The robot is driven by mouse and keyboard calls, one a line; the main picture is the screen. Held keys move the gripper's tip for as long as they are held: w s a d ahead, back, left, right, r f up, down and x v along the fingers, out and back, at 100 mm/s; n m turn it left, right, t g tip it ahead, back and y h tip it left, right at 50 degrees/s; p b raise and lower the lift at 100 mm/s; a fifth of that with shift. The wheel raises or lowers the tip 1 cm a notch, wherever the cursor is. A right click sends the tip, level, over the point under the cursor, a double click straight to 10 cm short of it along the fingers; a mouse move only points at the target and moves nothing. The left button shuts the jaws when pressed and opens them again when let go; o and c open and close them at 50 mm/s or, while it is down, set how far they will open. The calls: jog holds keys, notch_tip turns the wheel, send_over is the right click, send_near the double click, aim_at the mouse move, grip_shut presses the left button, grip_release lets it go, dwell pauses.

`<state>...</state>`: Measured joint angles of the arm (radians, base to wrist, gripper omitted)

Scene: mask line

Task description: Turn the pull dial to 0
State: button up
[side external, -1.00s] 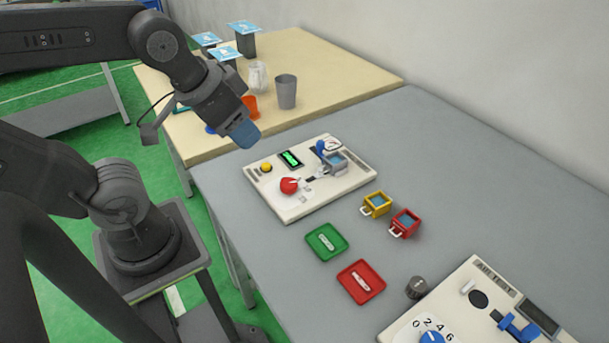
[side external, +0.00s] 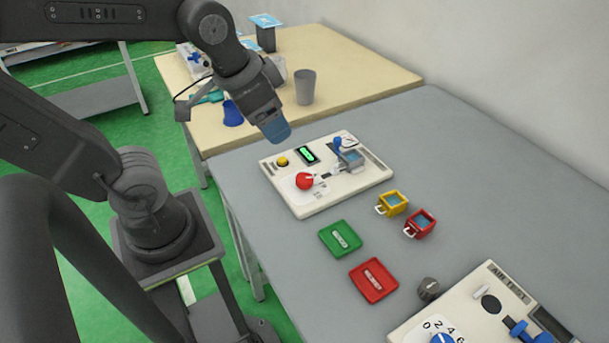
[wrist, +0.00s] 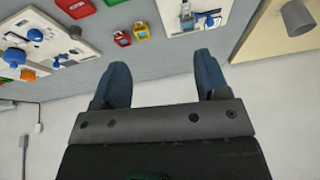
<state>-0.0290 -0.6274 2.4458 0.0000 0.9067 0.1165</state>
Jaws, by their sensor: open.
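A blue dial (side external: 441,339) with a white face marked 0, 2, 4, 6 is on the near panel (side external: 409,331), cut off by the bottom edge in the side view; its pointer setting is unclear. In the wrist view a blue knob (wrist: 15,57) shows on the panel at the left. The far panel carries a red knob (side external: 304,180) on a pale face. Which dial is labelled pull is too small to read. My gripper (side external: 277,133) hangs above the far panel's back-left corner, touching nothing. In the wrist view its blue fingers (wrist: 163,75) are apart and empty.
The far panel (side external: 312,208) also has a green-lit screen and a yellow button. A green tray (side external: 340,238), a red tray (side external: 373,280), a yellow box (side external: 392,203), a red box (side external: 420,223) and a dark knob-like piece (side external: 428,289) lie between the panels. A grey cup (side external: 305,87) stands behind.

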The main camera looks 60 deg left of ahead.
aim_at(305, 177)
jog(key=w+a+f+m+g, duration=0.5)
jog(key=w+f, duration=0.4)
jog(key=w, duration=0.1)
jog(key=shift+m, duration=0.3)
jog(key=f, duration=1.3)
jog(key=shift+a+f, duration=0.2)
jog(key=shift+c, duration=0.2)
jog(key=c, duration=0.9)
